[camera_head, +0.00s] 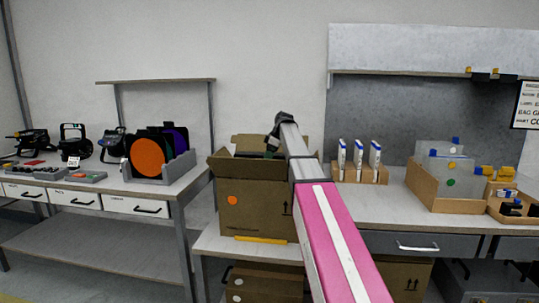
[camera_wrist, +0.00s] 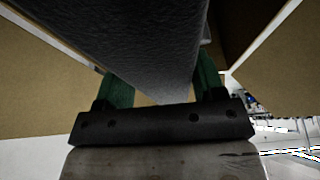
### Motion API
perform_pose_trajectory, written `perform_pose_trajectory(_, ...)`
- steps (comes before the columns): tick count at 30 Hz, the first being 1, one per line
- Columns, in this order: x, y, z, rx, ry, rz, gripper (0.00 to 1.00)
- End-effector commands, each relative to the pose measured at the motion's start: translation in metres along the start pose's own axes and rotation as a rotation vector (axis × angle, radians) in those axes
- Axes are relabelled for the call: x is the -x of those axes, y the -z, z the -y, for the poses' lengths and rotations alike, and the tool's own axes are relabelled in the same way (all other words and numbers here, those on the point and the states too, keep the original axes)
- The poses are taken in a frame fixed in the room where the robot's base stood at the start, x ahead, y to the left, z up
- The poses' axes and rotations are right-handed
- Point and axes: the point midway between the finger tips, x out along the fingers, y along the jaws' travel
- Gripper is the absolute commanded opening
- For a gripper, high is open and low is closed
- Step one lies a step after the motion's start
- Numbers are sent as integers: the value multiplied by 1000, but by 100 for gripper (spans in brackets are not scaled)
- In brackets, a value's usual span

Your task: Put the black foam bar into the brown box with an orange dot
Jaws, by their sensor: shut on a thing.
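The brown box (camera_head: 258,208) with an orange dot (camera_head: 233,200) stands open on a low table, left of my arm in the head view. My gripper (camera_head: 271,148) points down at the box's opening. The wrist view shows its green fingers (camera_wrist: 165,80) shut on the black foam bar (camera_wrist: 135,40), which fills the upper middle of that view. Brown cardboard walls (camera_wrist: 35,92) show on both sides of the bar.
A left bench (camera_head: 120,188) holds lamps and a grey rack with an orange disc (camera_head: 148,157). The right bench (camera_head: 395,205) holds a wooden block (camera_head: 360,174) with white boxes and a tan tray (camera_head: 425,190). More brown boxes (camera_head: 265,284) sit below. Raised flaps edge the box opening.

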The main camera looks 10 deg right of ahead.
Motion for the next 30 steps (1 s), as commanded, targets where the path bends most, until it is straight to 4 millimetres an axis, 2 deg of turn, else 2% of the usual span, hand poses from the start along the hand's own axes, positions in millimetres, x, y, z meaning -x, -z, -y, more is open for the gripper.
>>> perform_pose_trajectory(1, 0, 0, 0, 0, 0, 0, 73)
perform_pose_trajectory(3, 0, 0, 0, 0, 0, 0, 93)
perform_pose_trajectory(14, 4, 0, 0, 0, 0, 0, 93)
perform_pose_trajectory(17, 16, 0, 0, 0, -1, 0, 93)
perform_pose_trajectory(30, 92, 0, -1, 0, -1, -1, 93)
